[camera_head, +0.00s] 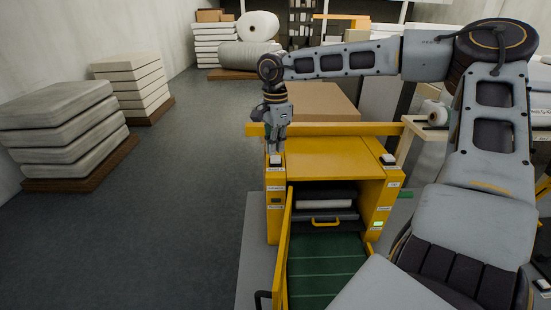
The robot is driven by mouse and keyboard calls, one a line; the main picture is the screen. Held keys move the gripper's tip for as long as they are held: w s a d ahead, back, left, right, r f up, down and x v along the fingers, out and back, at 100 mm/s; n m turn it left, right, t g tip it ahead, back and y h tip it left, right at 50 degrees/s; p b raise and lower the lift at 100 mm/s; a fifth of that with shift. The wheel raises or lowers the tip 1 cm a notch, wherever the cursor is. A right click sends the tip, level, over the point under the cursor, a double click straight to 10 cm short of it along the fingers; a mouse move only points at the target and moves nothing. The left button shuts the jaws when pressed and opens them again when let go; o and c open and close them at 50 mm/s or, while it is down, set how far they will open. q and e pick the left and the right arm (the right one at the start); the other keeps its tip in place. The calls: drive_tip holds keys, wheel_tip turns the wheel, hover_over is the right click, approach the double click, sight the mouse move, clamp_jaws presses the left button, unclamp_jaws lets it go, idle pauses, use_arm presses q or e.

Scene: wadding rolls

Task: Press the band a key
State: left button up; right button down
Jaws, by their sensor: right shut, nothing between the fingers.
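A yellow machine (325,150) stands in the middle, with a white key (276,161) on top of its left post and another white key (388,159) on its right post. Small labels sit below each key, too small to read, so I cannot tell which is the band a key. My right gripper (277,149) is shut and empty, pointing down just above the left key. I cannot tell whether its fingertips touch the key. My left gripper is out of view.
A yellow rail (350,129) crosses behind the machine top. Layered stacks (62,130) stand at the left. The grey floor between is free.

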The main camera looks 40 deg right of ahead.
sight(275, 158)
drive_tip(key=shift+f, duration=0.25)
drive_tip(key=shift+f+b, duration=0.8)
drive_tip(key=shift+f, duration=0.3)
drive_tip(key=shift+r+p, duration=0.6)
drive_tip(key=shift+r, duration=0.75)
wheel_tip(275, 158, up, 6)
drive_tip(key=p, duration=0.3)
drive_tip(key=shift+p, duration=0.3)
idle(0.3)
idle(0.7)
